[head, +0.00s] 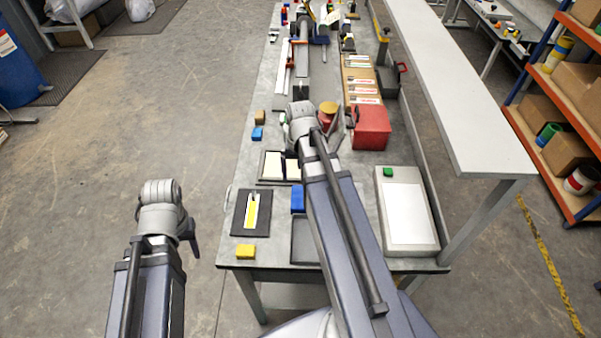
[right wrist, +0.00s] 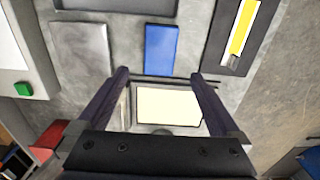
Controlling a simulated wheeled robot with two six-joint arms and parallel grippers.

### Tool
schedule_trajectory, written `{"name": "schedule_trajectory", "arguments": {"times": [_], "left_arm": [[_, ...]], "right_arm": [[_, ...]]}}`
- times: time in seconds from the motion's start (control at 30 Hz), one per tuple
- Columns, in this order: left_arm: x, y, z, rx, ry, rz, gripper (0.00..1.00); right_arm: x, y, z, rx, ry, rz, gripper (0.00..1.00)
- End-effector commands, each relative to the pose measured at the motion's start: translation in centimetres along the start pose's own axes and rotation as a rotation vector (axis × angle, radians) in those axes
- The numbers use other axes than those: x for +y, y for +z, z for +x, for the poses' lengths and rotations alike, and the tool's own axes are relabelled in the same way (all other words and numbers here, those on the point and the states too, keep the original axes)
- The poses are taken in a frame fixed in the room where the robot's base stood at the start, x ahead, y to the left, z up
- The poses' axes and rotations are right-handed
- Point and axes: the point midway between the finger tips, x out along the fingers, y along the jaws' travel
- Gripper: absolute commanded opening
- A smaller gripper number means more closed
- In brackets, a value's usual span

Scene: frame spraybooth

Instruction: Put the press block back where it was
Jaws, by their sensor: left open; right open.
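A blue rectangular block (head: 298,199) lies on the grey bench, partly behind my right arm; it also shows in the right wrist view (right wrist: 162,50). I cannot tell for certain which block is the press block. A grey flat piece (right wrist: 80,48) lies beside the blue block in the right wrist view. My right gripper (right wrist: 160,76) is open and empty, above a cream panel in a dark frame (right wrist: 170,108), close to the blue block in that view. My left gripper (head: 191,236) is open and empty, left of the bench, its fingers seen edge-on.
A dark tray (head: 303,252) is at the near edge, beside a yellow block (head: 245,251) and a dark board with a yellow strip (head: 250,212). A white-topped box with a green block (head: 388,172) and a red box (head: 371,128) stand on the right.

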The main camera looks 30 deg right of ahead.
Motion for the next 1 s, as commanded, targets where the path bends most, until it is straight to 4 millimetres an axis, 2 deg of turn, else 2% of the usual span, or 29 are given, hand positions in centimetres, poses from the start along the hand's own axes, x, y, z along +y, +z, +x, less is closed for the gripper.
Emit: {"name": "schedule_trajectory", "arguments": {"times": [0.27,0.37,0.47,0.6,0.7,0.9,1.0], "left_arm": [[0.0,0.0,-0.1,0.000,0.000,0.000,0.50],[0.0,0.0,-0.1,0.000,0.000,0.000,0.50],[0.0,0.0,-0.1,0.000,0.000,0.000,0.50],[0.0,0.0,-0.1,0.000,0.000,0.000,0.50],[0.0,0.0,-0.1,0.000,0.000,0.000,0.50],[0.0,0.0,-0.1,0.000,0.000,0.000,0.50],[0.0,0.0,-0.1,0.000,0.000,0.000,0.50]], "right_arm": [[0.0,0.0,-0.1,0.000,0.000,-0.001,1.00],[-1.0,0.7,-0.1,-0.001,0.004,-0.034,1.00],[-3.8,2.8,-0.1,-0.005,0.015,-0.135,1.00],[-9.1,7.6,-0.1,-0.009,0.043,-0.361,1.00],[-12.2,11.3,-0.1,-0.012,0.064,-0.523,1.00],[-16.0,17.2,-0.2,-0.013,0.098,-0.769,1.00],[-16.8,18.9,-0.2,-0.012,0.109,-0.840,1.00]]}}
